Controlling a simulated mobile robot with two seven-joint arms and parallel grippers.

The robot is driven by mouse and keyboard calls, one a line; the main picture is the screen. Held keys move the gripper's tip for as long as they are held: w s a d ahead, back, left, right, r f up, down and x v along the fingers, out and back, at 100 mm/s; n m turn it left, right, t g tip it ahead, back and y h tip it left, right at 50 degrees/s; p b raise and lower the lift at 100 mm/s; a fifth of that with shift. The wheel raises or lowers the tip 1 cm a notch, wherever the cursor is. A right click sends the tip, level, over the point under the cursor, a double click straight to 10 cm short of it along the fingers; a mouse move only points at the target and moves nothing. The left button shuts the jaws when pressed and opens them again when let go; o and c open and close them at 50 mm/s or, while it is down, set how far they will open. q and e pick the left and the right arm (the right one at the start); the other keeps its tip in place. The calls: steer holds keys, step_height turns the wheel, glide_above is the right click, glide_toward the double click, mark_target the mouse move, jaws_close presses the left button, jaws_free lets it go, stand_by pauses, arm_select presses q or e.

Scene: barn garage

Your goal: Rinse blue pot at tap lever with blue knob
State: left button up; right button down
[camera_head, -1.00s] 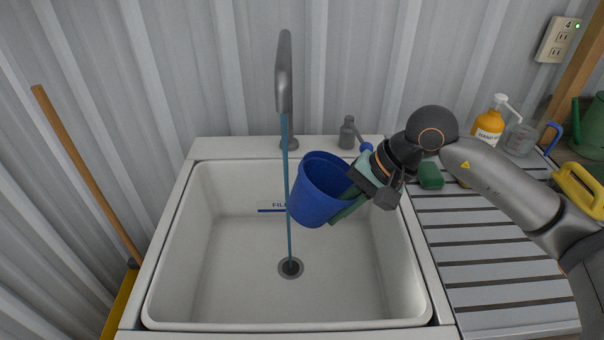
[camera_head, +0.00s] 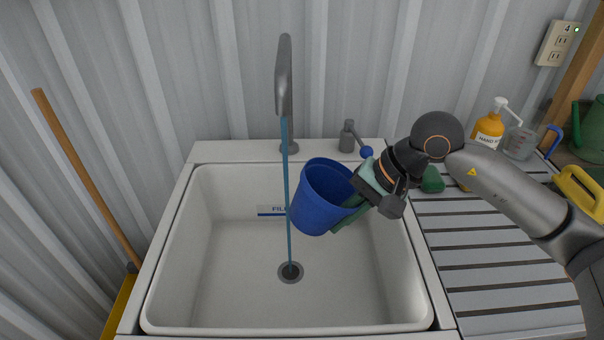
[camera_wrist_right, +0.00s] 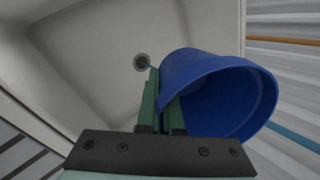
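A blue stream of water (camera_head: 289,190) runs from the tap spout (camera_head: 284,75) down to the drain (camera_head: 290,271). The stream passes at the pot's left edge; I cannot tell whether it touches the pot. The tap lever with the blue knob (camera_head: 366,151) stands behind the sink, right of the spout. My left gripper is not in view.
A wooden handle (camera_head: 85,175) leans at the left. The left half of the basin is clear.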

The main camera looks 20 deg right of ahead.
stand_by(0.4)
steer(key=s+r, duration=0.4)
steer(key=s, duration=0.1)
steer(key=shift+d, duration=0.2)
stand_by(0.6)
